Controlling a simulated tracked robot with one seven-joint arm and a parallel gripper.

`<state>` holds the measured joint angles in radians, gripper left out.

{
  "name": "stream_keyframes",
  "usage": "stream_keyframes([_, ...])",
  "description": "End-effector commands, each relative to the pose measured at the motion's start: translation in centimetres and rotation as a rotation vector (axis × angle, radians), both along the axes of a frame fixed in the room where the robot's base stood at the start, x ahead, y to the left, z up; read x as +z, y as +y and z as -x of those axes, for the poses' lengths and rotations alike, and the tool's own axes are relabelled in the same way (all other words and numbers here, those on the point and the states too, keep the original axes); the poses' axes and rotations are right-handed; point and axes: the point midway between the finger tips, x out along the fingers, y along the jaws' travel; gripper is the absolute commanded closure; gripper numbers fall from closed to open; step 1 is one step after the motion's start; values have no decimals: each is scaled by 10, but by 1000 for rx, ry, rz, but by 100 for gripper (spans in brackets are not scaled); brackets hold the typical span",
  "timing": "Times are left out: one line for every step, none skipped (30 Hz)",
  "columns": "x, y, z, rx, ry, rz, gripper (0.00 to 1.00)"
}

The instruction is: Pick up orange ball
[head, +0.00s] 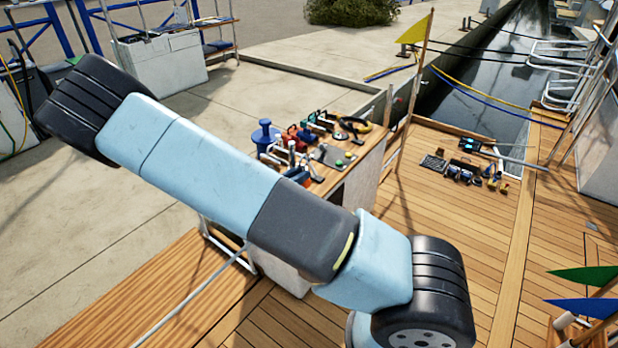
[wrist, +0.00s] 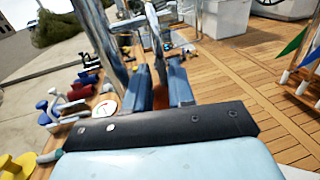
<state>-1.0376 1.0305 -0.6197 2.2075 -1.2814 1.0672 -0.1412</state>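I cannot make out an orange ball for certain in either view. In the wrist view my gripper (wrist: 159,72) has its two blue fingers apart. An orange-brown patch (wrist: 160,97) shows in the gap between them; I cannot tell whether it is a ball or wood behind. In the head view my arm crosses the middle and covers part of the workbench (head: 367,165); my gripper's fingers do not show there. Small green and yellow round things (head: 340,162) lie on that bench.
A blue spool (head: 265,137), clamps and other tools crowd the bench. A wooden pole with a yellow flag (head: 416,30) stands beside it. More tools (head: 465,170) lie on the plank deck (head: 440,225), which is otherwise mostly clear. Water (head: 490,75) lies beyond the deck.

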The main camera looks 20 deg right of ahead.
Motion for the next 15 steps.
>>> stream_keyframes([2,-6,-2,-2,0,1,77])
stream_keyframes([4,-10,-4,-2,0,1,77])
stream_keyframes([6,-15,-6,-3,-1,2,77])
stream_keyframes([7,-19,-7,-3,0,2,77])
stream_keyframes([7,-23,-9,-2,1,2,77])
stream_keyframes([6,-28,-12,-2,0,1,77])
stream_keyframes([6,-31,-13,-2,-1,2,77])
stream_keyframes([6,-33,-14,-2,0,1,77])
stream_keyframes([7,-35,-15,-1,0,1,77])
stream_keyframes([7,-37,-16,-1,0,0,77])
stream_keyframes([7,-37,-16,0,0,0,77])
stream_keyframes([6,-37,-16,0,0,0,77])
stream_keyframes([6,-37,-16,0,0,-1,77])
stream_keyframes([6,-37,-16,0,0,-1,77])
stream_keyframes([6,-37,-16,0,0,0,77])
